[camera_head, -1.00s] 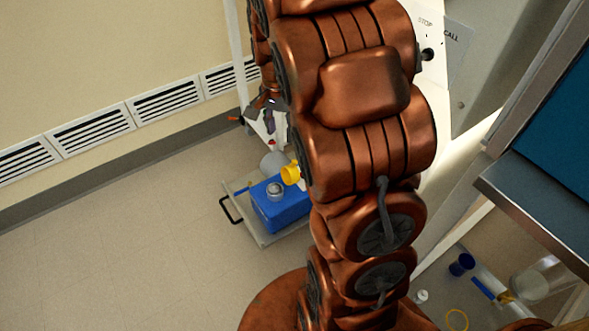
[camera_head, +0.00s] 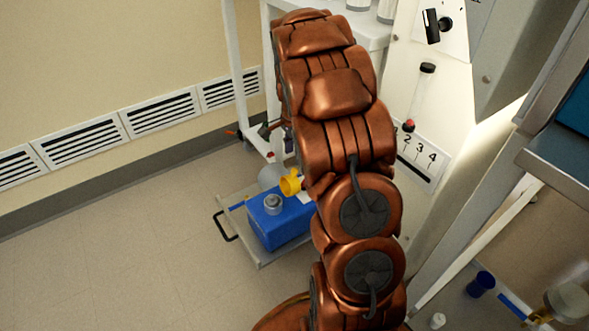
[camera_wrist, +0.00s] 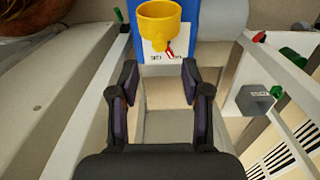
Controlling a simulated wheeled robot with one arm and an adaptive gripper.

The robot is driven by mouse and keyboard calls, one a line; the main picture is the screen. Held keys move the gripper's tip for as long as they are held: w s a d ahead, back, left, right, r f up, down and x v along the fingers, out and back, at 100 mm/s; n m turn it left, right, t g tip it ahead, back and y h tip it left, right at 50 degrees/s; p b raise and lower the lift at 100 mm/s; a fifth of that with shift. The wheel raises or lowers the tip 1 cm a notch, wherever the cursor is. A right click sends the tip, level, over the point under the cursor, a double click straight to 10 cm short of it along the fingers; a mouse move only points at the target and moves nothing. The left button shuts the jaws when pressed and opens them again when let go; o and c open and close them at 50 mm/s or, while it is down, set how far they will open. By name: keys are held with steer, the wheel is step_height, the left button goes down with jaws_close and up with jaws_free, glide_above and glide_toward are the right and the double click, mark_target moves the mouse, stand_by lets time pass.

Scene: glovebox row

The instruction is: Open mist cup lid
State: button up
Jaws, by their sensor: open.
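A yellow cup (camera_head: 290,183) sits at the upper side of a blue box (camera_head: 272,230), which stands on a low grey cart. I cannot tell a separate mist cup lid. My gripper (camera_wrist: 160,72) is open and empty, its fingertips apart from the cup and below it in the wrist view. My arm hides it in the head view.
The cart (camera_head: 262,252) has a black handle on its left. A white frame (camera_head: 246,100) with small coloured knobs stands behind. A numbered panel (camera_head: 418,160) is right of my arm. A blue cup (camera_head: 481,284) lies at lower right. Floor at left is clear.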

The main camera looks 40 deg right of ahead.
mark_target(294, 170)
step_height(294, 170, down, 6)
steer(key=shift+f+b, duration=0.2)
steer(key=shift+b, duration=0.65)
jaws_close()
